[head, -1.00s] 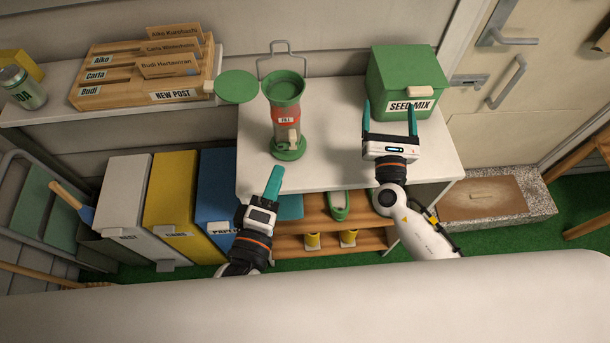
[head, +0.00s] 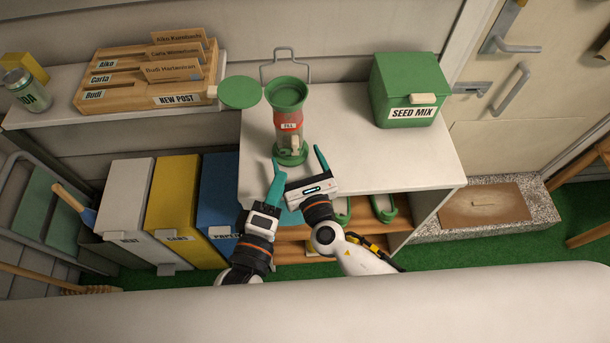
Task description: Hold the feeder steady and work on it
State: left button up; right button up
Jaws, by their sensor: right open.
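A green seed mix box (head: 407,90) stands at the table's (head: 425,155) back right. The table between box and feeder is clear. A wooden post rack (head: 130,92) and a can (head: 24,90) are on the left shelf. White, yellow and blue bins stand below.

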aim_at(290, 142)
jog(key=x, duration=0.6)
jog(key=c, duration=1.2)
